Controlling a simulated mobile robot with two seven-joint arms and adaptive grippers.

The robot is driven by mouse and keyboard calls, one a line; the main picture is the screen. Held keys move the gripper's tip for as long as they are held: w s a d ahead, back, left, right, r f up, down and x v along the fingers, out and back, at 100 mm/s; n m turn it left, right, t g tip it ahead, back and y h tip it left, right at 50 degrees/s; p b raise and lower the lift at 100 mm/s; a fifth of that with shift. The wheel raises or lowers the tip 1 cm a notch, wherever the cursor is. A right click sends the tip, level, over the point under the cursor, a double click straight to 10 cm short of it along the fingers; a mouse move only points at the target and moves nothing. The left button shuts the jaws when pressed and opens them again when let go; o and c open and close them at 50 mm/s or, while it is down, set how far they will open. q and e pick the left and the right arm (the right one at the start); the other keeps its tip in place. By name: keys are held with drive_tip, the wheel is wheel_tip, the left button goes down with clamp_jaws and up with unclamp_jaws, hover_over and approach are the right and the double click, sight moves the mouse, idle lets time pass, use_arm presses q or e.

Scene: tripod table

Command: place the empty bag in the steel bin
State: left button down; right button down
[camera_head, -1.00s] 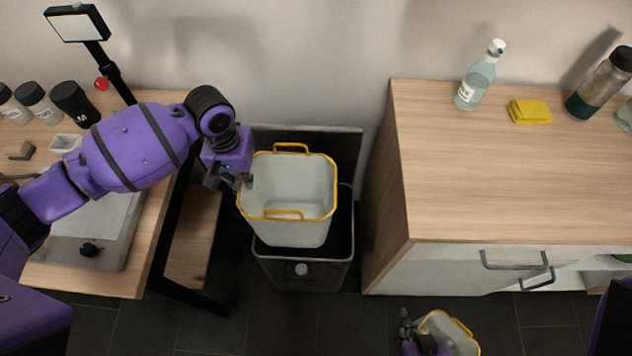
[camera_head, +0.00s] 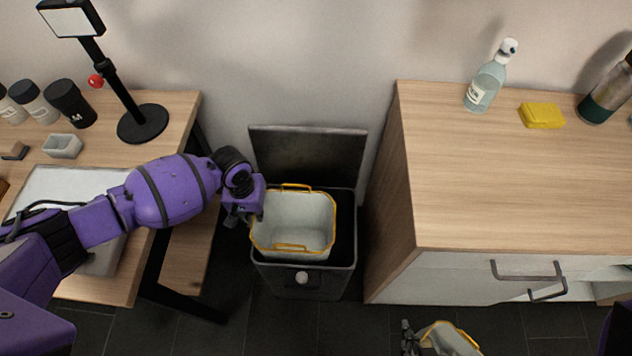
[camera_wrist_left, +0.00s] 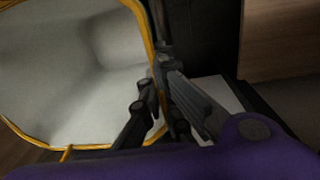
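A white bag (camera_head: 300,222) with a yellow rim and two yellow handles is upright, its lower part inside the open steel bin (camera_head: 262,270). Its inside looks empty. My left gripper (camera_head: 250,214) is at the bag's left side, shut on the rim; the yellow rim runs between its fingers in the left wrist view (camera_wrist_left: 156,80). A second white bag (camera_head: 445,340) with a yellow rim is at the bottom edge, partly cut off. My right gripper (camera_head: 408,338) is beside it; its grip is unclear.
The bin's lid (camera_head: 308,155) stands open against the wall. A wooden table (camera_head: 125,285) with a stand (camera_head: 142,122) is close on the left. A wooden-topped cabinet (camera_head: 500,190) with a bottle (camera_head: 488,80) and yellow sponge (camera_head: 541,116) is on the right.

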drive_tip(key=shift+w+r, duration=0.15)
drive_tip(key=shift+w, duration=0.05)
